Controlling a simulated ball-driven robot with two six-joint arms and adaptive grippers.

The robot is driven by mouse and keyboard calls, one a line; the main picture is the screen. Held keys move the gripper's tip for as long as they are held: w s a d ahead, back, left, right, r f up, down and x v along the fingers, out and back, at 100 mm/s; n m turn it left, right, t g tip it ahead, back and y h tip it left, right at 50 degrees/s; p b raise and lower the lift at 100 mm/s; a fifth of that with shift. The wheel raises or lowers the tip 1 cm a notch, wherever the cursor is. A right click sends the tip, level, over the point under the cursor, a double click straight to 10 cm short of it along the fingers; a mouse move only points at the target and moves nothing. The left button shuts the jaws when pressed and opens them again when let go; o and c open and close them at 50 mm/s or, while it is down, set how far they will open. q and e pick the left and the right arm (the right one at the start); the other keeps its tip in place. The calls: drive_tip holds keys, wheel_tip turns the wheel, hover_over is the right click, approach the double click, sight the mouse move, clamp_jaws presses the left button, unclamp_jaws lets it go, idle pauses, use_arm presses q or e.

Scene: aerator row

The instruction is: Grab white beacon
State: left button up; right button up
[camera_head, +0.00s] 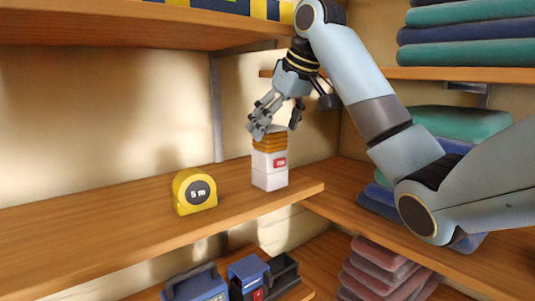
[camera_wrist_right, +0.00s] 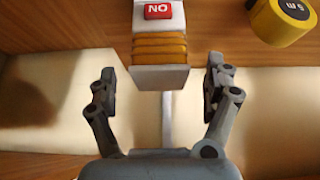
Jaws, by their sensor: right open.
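The white beacon (camera_head: 270,172) stands upright on the middle wooden shelf, near its right end. It has a white body with a red label and orange ribbed bands below a white top. My right gripper (camera_head: 276,128) is open just above the beacon's top, pointing down. In the right wrist view, the beacon (camera_wrist_right: 160,48) lies ahead between the lines of the two open fingers (camera_wrist_right: 162,85), with a gap on both sides. The label reads "NO" there. My left gripper is not in view.
A yellow tape measure (camera_head: 194,191) sits left of the beacon on the same shelf (camera_head: 100,225); it also shows in the wrist view (camera_wrist_right: 283,20). Folded cloths (camera_head: 455,122) fill the right shelves. Blue tool-like items (camera_head: 248,276) lie below. An upper shelf (camera_head: 120,32) hangs overhead.

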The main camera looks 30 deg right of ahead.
sight(271, 142)
drive_tip(key=p+x, duration=0.2)
drive_tip(key=x, duration=0.1)
drive_tip(key=shift+s+f, duration=0.1)
drive_tip(key=shift+f, duration=0.3)
drive_tip(key=shift+w+f, duration=0.3)
drive_tip(key=shift+f, duration=0.2)
drive_tip(key=c, duration=0.9)
drive_tip(key=shift+r, duration=0.1)
drive_tip(key=c, duration=0.8)
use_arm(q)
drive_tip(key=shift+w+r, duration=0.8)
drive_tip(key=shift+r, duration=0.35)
use_arm(e)
drive_tip(key=shift+c, duration=0.2)
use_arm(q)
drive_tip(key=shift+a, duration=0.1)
use_arm(e)
drive_tip(key=shift+w+r, duration=0.1)
drive_tip(key=shift+r, duration=0.05)
